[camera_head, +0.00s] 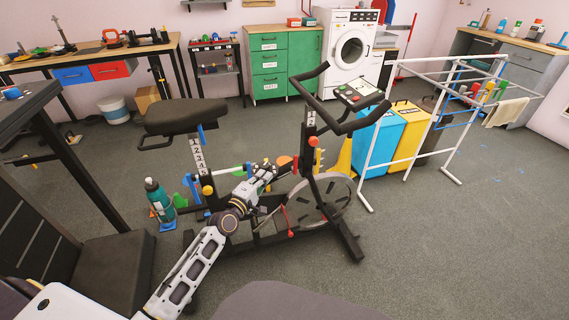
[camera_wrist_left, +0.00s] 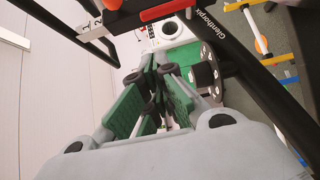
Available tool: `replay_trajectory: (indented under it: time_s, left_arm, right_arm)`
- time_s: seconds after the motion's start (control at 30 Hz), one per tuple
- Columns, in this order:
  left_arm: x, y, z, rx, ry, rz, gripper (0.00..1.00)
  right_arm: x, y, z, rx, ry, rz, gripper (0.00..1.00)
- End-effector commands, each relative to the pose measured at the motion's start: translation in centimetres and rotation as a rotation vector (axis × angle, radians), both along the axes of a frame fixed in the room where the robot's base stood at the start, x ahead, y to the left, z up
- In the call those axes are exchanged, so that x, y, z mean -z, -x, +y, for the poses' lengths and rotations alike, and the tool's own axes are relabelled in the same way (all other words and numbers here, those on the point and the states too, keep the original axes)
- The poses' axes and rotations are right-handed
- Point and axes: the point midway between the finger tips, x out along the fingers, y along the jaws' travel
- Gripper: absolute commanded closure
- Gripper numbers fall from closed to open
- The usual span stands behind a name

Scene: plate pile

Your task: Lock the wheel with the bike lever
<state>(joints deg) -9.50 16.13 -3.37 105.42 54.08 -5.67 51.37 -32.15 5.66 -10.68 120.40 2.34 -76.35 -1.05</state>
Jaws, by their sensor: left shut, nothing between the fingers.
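The exercise bike (camera_head: 312,150) stands mid-floor in the head view, with its grey wheel (camera_head: 333,196) low on the right side. An orange knob (camera_head: 284,160) and a red upright part (camera_head: 296,165) sit near the front post; I cannot tell which is the lever. My left gripper (camera_head: 270,168) is at the bike's middle, just left of the orange knob, shut and empty. In the left wrist view its green-padded fingers (camera_wrist_left: 160,95) are together. A red bar (camera_wrist_left: 165,9) crosses a black frame tube (camera_wrist_left: 225,40) beyond them. My right gripper is not in view.
The bike's saddle (camera_head: 180,115) is above my left forearm. A bottle (camera_head: 159,199) stands left of the bike. Blue and yellow bins (camera_head: 408,135) and a white drying rack (camera_head: 458,88) are close on the right.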

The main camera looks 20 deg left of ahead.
Motion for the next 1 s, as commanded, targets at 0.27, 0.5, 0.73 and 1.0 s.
replay_trajectory:
  time_s: [0.27,0.5,0.73,1.0]
  left_arm:
    - [0.0,-2.2,-0.4,0.000,0.002,-0.001,1.00]
    - [0.0,-4.1,-0.8,0.000,0.001,-0.001,1.00]
    - [0.0,-5.9,-1.2,0.000,0.001,-0.001,1.00]
    - [0.0,-8.0,-1.6,0.001,0.001,0.000,1.00]
  right_arm:
    - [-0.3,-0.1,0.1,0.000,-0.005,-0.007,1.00]
    - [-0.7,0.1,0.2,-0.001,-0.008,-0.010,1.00]
    - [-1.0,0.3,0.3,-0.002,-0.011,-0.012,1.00]
    - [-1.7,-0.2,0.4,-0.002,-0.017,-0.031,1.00]
